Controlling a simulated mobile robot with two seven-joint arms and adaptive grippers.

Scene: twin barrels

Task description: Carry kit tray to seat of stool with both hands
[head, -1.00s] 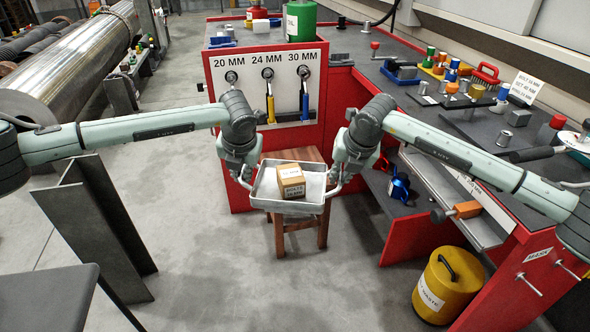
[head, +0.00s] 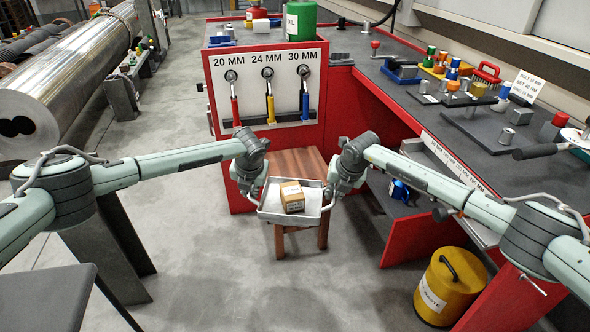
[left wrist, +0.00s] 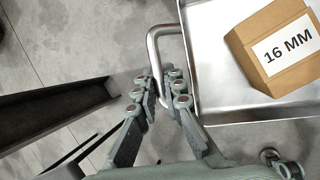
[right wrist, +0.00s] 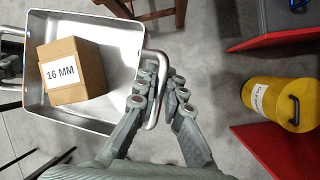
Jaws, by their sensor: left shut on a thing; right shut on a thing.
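The kit tray (head: 268,213) is a shallow silver metal tray with a cardboard box (head: 292,197) in it, marked 16 MM in the wrist views. My left gripper (left wrist: 162,90) is shut on the tray's left handle. My right gripper (right wrist: 160,90) is shut on the right handle (right wrist: 161,62). Both hold the tray up, about level. The wooden stool's seat (head: 300,162) shows behind the tray in the head view; its front part and some of its legs are hidden by the tray. I cannot tell the gap between tray and seat.
A red cabinet (head: 265,170) with colored handles stands right behind the stool. The red workbench (head: 400,240) is close on the right, with a yellow bin (head: 443,287) in front of it. A dark steel beam (head: 125,245) stands at the left. Open floor lies in front of the tray.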

